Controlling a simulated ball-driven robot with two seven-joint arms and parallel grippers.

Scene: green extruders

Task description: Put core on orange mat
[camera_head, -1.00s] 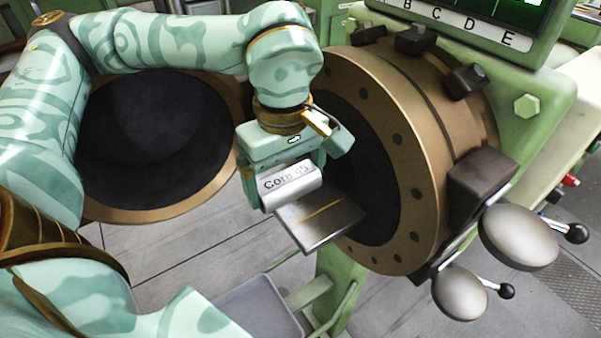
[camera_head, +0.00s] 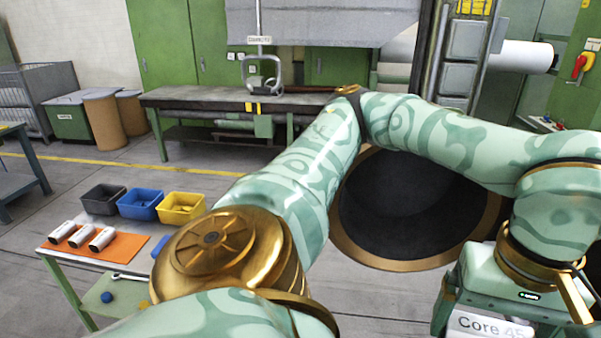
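My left gripper (camera_head: 505,308) is at the bottom right of the head view, shut on a white core (camera_head: 488,325) labelled "Core 45". The picture's lower edge cuts off part of the core and the fingers. The orange mat (camera_head: 126,248) lies on a small green-framed table at the far left, well away from the gripper. Three white cores, the left one (camera_head: 61,231), the middle one (camera_head: 80,235) and the right one (camera_head: 102,239), lie side by side on the mat's left part. The mat's right part is bare. My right gripper is not in view.
Black (camera_head: 103,199), blue (camera_head: 140,204) and yellow (camera_head: 182,208) bins stand behind the mat. A wrench (camera_head: 128,276) and a blue ball (camera_head: 106,297) are on the shelf below. A workbench (camera_head: 225,97) stands further back.

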